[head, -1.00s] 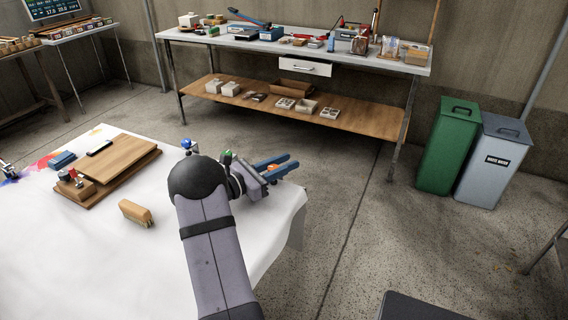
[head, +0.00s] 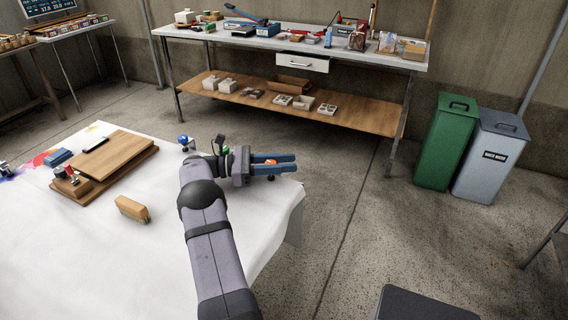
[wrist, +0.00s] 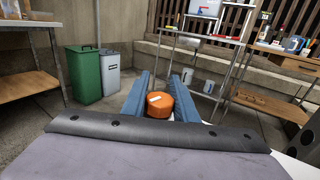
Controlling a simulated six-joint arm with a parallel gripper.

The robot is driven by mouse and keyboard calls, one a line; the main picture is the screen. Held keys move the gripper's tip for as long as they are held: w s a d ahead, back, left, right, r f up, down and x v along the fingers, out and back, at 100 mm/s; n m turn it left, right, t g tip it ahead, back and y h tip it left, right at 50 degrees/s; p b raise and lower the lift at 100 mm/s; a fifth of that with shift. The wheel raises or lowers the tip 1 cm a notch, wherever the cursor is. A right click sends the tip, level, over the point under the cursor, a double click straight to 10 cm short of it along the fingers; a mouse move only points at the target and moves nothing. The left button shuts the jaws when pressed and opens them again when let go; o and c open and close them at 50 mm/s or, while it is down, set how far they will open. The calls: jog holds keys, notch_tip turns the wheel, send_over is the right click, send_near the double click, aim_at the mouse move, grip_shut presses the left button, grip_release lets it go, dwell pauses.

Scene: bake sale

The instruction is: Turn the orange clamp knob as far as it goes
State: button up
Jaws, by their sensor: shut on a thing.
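The orange clamp knob (head: 270,162) is at the far right corner of the white-covered table. In the wrist view the knob (wrist: 158,108) is a round orange disc with a small pale mark on its top. My gripper (head: 292,163) has two long blue fingers, pointing right in the head view. In the wrist view the fingers of my gripper (wrist: 166,80) lie one on each side of the knob, shut on it.
A blue-knobbed clamp (head: 184,140) stands on the table's far edge, left of my gripper. A wooden board (head: 116,158), a brush-like block (head: 131,209) and a blue block (head: 57,157) lie further left. The white table (head: 110,260) is clear in front. Green (head: 445,145) and grey (head: 487,165) bins stand beyond.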

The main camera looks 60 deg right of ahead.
jog(key=shift+s+a+m+g+y, duration=0.2)
jog(key=shift+m+g+y, duration=0.1)
jog(key=shift+m+y, duration=0.3)
jog(key=o, duration=1.1)
jog(key=shift+c, duration=0.2)
jog(key=shift+w+r, duration=0.1)
jog(key=shift+r, duration=0.05)
notch_tip(320, 180, up, 10)
jog(key=p, duration=0.1)
jog(key=shift+c, duration=0.2)
